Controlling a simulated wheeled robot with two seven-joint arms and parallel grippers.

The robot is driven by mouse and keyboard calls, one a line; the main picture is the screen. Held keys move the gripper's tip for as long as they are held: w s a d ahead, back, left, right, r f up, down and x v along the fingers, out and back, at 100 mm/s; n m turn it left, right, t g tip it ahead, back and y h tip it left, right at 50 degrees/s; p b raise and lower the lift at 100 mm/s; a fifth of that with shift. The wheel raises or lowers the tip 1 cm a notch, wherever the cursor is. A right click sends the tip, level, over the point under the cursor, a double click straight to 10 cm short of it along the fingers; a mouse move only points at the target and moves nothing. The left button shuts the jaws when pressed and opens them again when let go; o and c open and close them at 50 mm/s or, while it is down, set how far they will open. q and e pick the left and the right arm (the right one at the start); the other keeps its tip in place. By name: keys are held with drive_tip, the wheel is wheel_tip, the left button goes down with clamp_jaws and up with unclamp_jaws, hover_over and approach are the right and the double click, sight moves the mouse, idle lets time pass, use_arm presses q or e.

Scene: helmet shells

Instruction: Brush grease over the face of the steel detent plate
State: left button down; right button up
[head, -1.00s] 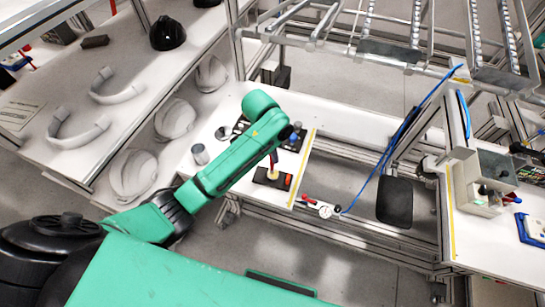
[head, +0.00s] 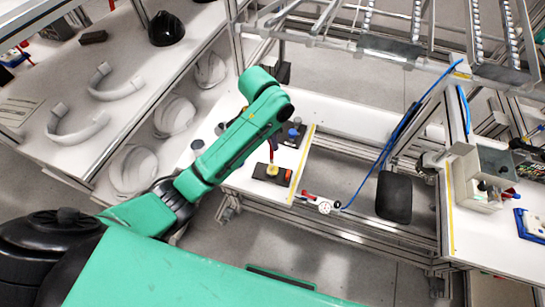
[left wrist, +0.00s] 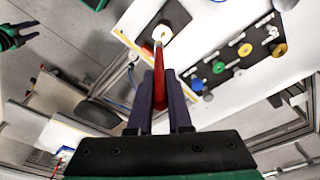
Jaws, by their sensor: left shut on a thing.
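My left gripper (head: 273,147) is shut on a red-handled brush (left wrist: 159,72), which points down. A pale, round, yellowish piece (head: 272,169) shows at the brush's lower end, and it also shows in the left wrist view (left wrist: 162,34); I cannot tell whether it is the bristles. It is over or on a dark block (head: 263,172) with an orange part on its right, on the white bench. I cannot make out the steel detent plate apart from this block, nor whether the brush touches it. My right gripper (left wrist: 24,34) is at the upper left of the left wrist view, open and empty.
A black board (left wrist: 222,68) with coloured round parts lies beside the block. Pale helmet shells (head: 174,115) stand on the shelf at left. A black pad (head: 394,197) is to the right.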

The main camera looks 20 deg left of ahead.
sight(272, 154)
use_arm(q)
drive_tip(key=shift+f+b, duration=0.3)
drive_tip(key=shift+f, duration=1.7)
drive_tip(key=shift+f+b, duration=0.4)
drive_tip(key=shift+f, duration=1.1)
drive_tip(key=shift+d+r+p, duration=0.1)
drive_tip(key=shift+d+p, duration=0.2)
drive_tip(key=shift+p, duration=0.3)
drive_tip(key=shift+w+d, duration=0.1)
drive_tip(key=shift+w+d, duration=0.3)
drive_tip(key=shift+w, duration=0.3)
